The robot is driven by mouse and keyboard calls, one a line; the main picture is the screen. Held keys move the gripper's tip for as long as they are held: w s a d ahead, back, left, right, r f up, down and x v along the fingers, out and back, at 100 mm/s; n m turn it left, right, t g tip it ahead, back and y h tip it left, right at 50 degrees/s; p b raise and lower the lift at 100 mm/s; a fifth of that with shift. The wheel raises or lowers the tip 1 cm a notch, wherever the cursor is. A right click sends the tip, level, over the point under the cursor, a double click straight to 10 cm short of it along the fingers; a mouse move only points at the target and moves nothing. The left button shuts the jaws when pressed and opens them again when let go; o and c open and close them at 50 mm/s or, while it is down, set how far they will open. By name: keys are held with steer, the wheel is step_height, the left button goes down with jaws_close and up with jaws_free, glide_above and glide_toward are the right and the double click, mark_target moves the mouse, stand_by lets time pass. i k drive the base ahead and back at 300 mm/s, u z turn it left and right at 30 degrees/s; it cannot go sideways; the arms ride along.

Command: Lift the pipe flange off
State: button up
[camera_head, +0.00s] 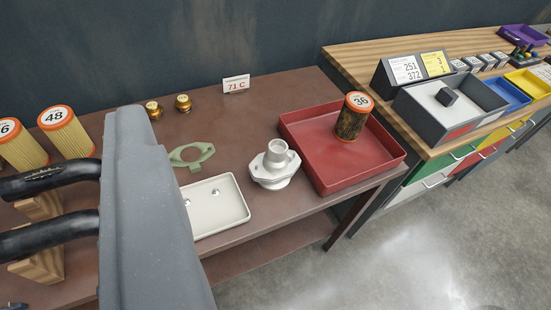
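A pale grey metal pipe flange (273,167), with a short round neck and a flat base, sits upright on the brown table (255,125). It stands between a white tray and a red tray, close to the red one. A flat green gasket (178,155) with a round hole lies on the table to its left. The white tray (236,207) holds small shiny metal pieces (216,192). I cannot make out my gripper in this view, and nothing is seen touching the flange.
A large grey slab (152,220) with black hoses (48,180) blocks the left foreground. The red tray (355,172) holds a dark filter marked 36 (351,121). Filters including 48 (70,135), brass fittings (183,103) and a "71 C" sign (237,84) stand around. A wooden bench (350,55) with bins is right.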

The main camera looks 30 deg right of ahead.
mark_target(278, 162)
steer(key=k, duration=0.65)
steer(key=u, duration=0.4)
steer(key=i, duration=1.65)
steer(key=z, duration=0.55)
